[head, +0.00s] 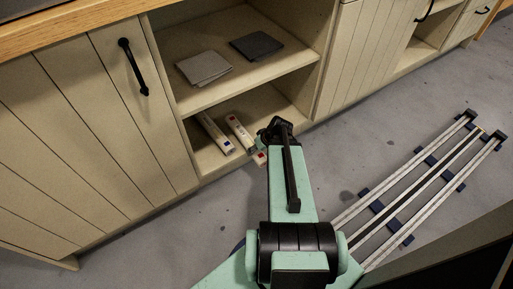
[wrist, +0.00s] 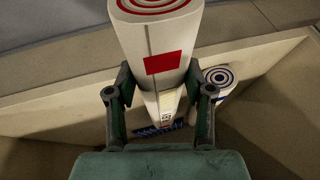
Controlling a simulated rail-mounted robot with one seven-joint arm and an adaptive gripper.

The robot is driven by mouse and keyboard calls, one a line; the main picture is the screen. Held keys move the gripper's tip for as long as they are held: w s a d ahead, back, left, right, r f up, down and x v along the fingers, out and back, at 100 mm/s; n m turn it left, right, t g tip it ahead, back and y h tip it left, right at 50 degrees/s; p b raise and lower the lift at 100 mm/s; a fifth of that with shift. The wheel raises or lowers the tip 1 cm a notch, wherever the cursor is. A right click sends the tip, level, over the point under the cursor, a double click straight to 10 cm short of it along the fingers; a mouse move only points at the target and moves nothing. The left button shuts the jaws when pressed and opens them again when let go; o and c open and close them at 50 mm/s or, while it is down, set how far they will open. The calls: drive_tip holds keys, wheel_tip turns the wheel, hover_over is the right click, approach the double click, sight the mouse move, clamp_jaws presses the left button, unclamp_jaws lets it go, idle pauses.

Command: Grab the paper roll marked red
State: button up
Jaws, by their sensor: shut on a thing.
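The paper roll marked red (wrist: 160,45) is a white cylinder with a red patch and a spiral end in the wrist view. In the head view this roll (head: 238,128) lies in the lower shelf opening, its red-marked end pointing out at the front. My gripper (wrist: 157,86) is shut on it, one finger on each side. In the head view my gripper (head: 270,137) is at the shelf's front edge, partly hidden by my arm. A second roll (head: 213,131), with a blue mark, lies to the left; its spiral end (wrist: 219,76) shows behind the right finger in the wrist view.
The rolls are in the lower compartment of an open cabinet (head: 186,124). Its middle shelf above holds a grey folded cloth (head: 204,68) and a dark folded cloth (head: 257,45). A closed door (head: 120,105) is at the left. Grey floor (head: 345,160) is free in front.

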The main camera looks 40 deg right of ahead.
drive_tip(key=shift+a, duration=0.1)
drive_tip(key=o, duration=1.3)
